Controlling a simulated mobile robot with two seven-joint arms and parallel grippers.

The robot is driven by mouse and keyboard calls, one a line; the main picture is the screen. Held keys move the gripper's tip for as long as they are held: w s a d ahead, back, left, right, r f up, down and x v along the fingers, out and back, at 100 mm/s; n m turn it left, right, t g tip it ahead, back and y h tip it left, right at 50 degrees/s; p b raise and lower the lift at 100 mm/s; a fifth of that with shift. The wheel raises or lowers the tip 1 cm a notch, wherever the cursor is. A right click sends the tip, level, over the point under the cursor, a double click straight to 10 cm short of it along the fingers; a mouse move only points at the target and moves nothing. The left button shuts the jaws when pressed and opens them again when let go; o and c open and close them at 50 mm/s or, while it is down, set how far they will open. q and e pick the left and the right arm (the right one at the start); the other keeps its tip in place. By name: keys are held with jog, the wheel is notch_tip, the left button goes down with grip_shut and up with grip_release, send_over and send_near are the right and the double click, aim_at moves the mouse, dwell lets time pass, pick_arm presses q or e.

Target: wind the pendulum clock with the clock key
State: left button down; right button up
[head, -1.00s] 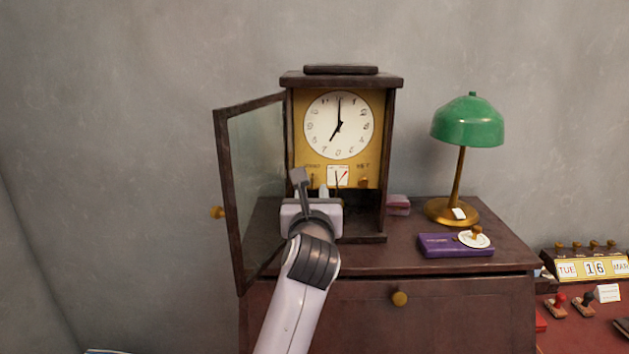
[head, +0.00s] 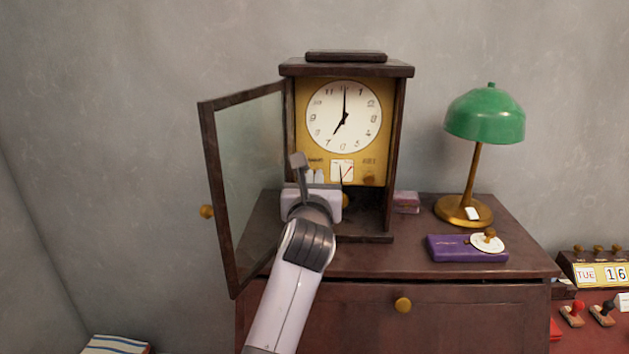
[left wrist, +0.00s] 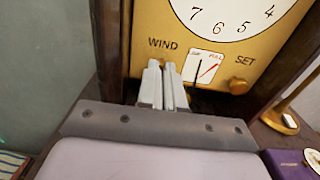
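The pendulum clock (head: 343,70) stands on the dark red cabinet, its glass door (head: 245,180) swung open to the left. Its white dial (head: 344,117) reads about seven. A small gauge (head: 342,170) with a red mark sits between the words WIND and SET. A brass knob is under SET (left wrist: 238,86). My left gripper (head: 316,177) is at the clock's front below WIND. In the left wrist view its fingers (left wrist: 164,68) are nearly together and cover the spot under WIND. I cannot make out the clock key; anything between the fingertips is hidden. My right gripper is out of view.
A green lamp (head: 485,115), a purple box (head: 465,249) with a white disc (head: 487,243) and a small pink box (head: 406,202) are right of the clock. The open door stands close left of my arm. Stamps and a calendar (head: 600,272) are lower right.

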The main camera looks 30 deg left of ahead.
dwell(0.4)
pick_arm(q)
jog(key=shift+w+d+m, duration=0.1)
jog(key=shift+m, duration=4.75)
jog(key=shift+w+d+m, duration=0.1)
jog(key=shift+m, duration=4.75)
jog(key=shift+a, duration=0.1)
jog(key=c, duration=1.3)
grip_release()
jog(key=shift+f, duration=0.15)
jog(key=shift+m, duration=0.3)
